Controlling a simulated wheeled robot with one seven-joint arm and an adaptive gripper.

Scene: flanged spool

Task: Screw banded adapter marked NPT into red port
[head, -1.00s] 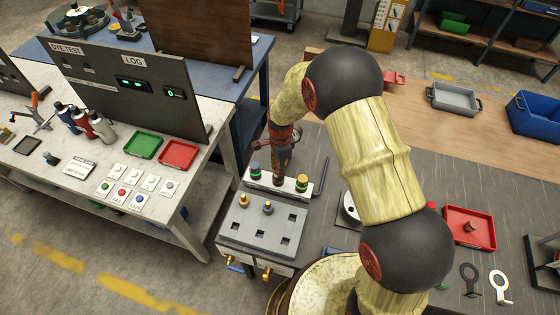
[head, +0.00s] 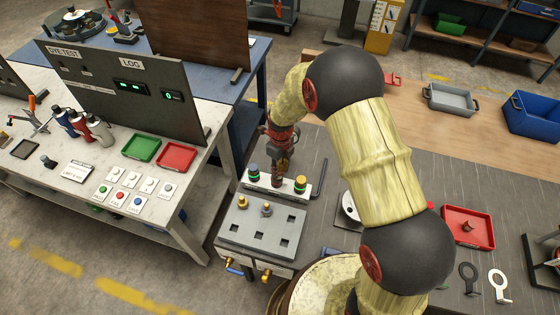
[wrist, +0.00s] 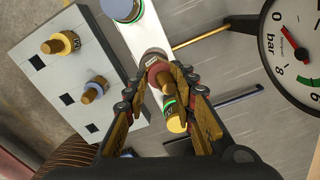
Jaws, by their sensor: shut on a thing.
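My gripper (wrist: 158,82) is shut on a reddish fitting (wrist: 155,66) with a pale marked face, at the middle of the white bar. Its lettering is too small to read. In the head view, the reddish piece (head: 277,181) stands upright at the bar's middle position, under my wrist. The fingers and fitting hide the port there, so I cannot tell how deep it sits. A yellow fitting with a green band (wrist: 174,112) shows beyond the fingers, at the bar's right end (head: 301,184). A blue-topped fitting (head: 254,172) stands at the left end.
A grey block with square holes (head: 262,228) holds a yellow-collared adapter (wrist: 62,43) and a blue-collared adapter (wrist: 95,88). A pressure gauge (wrist: 298,45) lies close to the right of my gripper. A red tray (head: 469,228) and ring-ended tools (head: 499,285) lie farther right.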

